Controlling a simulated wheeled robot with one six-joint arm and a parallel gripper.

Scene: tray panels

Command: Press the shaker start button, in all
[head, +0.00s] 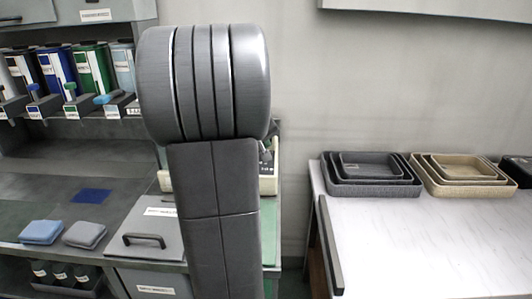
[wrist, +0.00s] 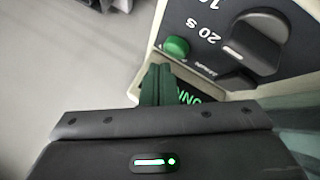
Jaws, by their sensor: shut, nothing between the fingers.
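The shaker shows in the wrist view as a cream housing with a dark control panel (wrist: 215,28). A round green button (wrist: 176,48) sits at the panel's left, beside a black dial (wrist: 255,40) marked "20 S". A lit green display (wrist: 203,97) is partly hidden by my gripper. My gripper (wrist: 158,72) is shut and empty, its tips just below the green button in the picture. I cannot tell whether they touch it.
A shelf of coloured containers (head: 90,68) is at the left. Blue and grey folded cloths (head: 42,232) and a handled lid (head: 150,241) lie on the left bench. Nested grey trays (head: 372,187) and beige trays (head: 465,188) stand on the right table, whose front is clear.

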